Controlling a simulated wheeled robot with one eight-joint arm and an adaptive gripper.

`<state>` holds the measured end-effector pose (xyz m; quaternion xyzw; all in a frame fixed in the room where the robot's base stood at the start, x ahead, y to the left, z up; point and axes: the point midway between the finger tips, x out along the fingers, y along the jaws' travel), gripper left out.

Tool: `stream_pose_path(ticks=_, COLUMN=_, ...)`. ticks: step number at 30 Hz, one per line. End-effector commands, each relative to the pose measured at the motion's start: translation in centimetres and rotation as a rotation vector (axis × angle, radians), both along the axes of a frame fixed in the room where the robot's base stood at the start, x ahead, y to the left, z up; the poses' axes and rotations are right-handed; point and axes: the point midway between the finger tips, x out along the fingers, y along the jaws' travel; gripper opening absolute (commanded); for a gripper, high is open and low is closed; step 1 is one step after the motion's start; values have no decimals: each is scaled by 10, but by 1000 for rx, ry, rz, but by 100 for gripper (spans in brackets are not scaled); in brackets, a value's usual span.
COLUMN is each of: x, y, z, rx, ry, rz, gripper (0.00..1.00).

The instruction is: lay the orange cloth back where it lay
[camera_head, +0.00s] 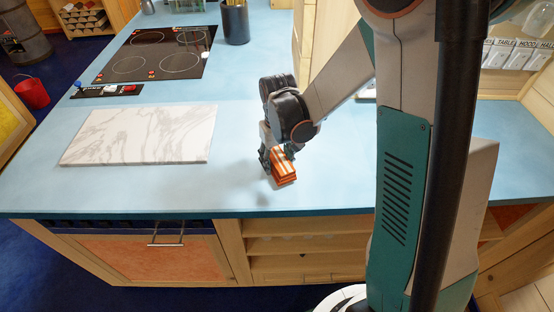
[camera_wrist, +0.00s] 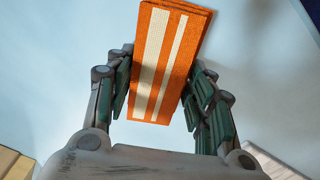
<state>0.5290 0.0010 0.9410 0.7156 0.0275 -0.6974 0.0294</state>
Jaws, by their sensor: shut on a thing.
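The orange cloth (camera_head: 283,167) is folded into a thick rectangle with pale stripes. In the head view it is at my gripper (camera_head: 275,160), low over the blue counter (camera_head: 235,185) near its front edge. In the wrist view the cloth (camera_wrist: 164,65) stands between the two fingers of my gripper (camera_wrist: 160,95), which are shut on its sides. Its striped face shows fully there. I cannot tell whether the cloth touches the counter.
A white marble slab (camera_head: 140,135) lies on the counter to the left. Behind it are a black cooktop (camera_head: 155,55) and a dark cup (camera_head: 235,22). The counter around the cloth is clear. Shelves (camera_head: 300,246) are below the front edge.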

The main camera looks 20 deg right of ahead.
Motion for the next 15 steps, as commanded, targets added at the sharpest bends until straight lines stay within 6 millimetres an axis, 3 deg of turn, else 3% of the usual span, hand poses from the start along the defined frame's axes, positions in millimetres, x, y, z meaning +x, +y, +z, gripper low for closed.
stream_pose_path(ticks=14, x=0, y=0, z=-12, rx=0, ry=0, rz=0, gripper=11)
stream_pose_path(ticks=15, x=0, y=0, z=-12, rx=0, ry=0, rz=0, gripper=51)
